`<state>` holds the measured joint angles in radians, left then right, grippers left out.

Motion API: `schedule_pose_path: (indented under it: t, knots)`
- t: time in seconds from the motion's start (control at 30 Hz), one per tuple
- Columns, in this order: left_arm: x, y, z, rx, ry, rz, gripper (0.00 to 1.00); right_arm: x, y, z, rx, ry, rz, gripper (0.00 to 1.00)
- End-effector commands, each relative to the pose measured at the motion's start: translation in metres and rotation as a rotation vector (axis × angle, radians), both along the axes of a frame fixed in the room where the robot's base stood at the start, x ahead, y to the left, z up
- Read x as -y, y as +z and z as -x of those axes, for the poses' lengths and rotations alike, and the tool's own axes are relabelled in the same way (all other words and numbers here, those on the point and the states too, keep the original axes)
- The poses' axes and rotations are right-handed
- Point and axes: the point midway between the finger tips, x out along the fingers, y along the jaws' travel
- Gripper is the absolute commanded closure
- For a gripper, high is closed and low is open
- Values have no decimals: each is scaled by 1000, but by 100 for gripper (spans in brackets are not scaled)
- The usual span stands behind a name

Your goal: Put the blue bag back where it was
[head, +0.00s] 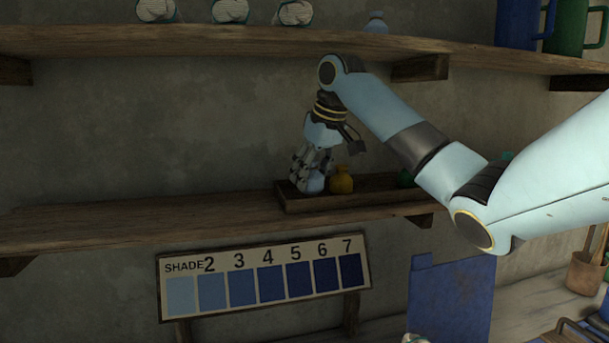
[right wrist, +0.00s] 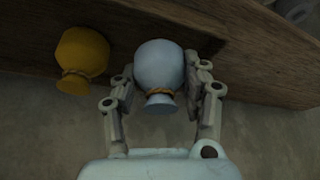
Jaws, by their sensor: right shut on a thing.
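The pale blue bag (right wrist: 160,70), tied with a cord at its neck, is between the two fingers of my right gripper (right wrist: 162,88) in the right wrist view. In the head view, my right gripper (head: 313,172) points down at the left end of a wooden tray (head: 365,202) on the lower shelf. The blue bag (head: 313,184) shows low between the fingers there, partly hidden. I cannot tell whether it rests on the tray floor. A yellow bag (head: 341,180) stands in the tray just to its right. My left gripper is not in view.
A green bag (head: 405,178) shows farther right in the tray, partly behind my arm. The upper shelf (head: 250,42) overhangs, with another pale blue bag (head: 376,23) and rolls on it. A shade board (head: 265,277) stands below. The lower shelf's left part (head: 120,222) is clear.

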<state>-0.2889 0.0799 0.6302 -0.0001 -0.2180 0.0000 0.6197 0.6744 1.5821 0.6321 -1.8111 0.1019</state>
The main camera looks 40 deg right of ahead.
Motion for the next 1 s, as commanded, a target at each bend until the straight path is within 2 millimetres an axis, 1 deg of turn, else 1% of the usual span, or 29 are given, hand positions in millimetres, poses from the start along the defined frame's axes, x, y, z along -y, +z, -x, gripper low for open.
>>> schedule_pose_path:
  t: [0.03,0.1,0.2,0.33,0.57,0.6,0.63,0.67,0.9,1.0]
  knots:
    - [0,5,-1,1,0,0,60,-2,-2,-8,-1,1,-5,93]
    - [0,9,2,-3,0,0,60,0,-9,-16,-3,1,-4,93]
    - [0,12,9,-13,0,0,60,1,-17,-22,-1,1,-2,93]
    - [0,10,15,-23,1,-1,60,2,-19,-23,0,1,0,93]
    - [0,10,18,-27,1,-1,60,2,-22,-23,0,1,-1,93]
    - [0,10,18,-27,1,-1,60,2,-22,-23,0,1,-1,51]
    - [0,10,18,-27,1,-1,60,2,-22,-23,0,1,-1,48]
    - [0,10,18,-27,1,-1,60,2,-22,-23,0,1,-1,45]
    - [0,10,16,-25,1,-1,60,2,-21,-23,0,1,-1,45]
    - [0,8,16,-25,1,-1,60,2,-17,-22,2,1,1,45]
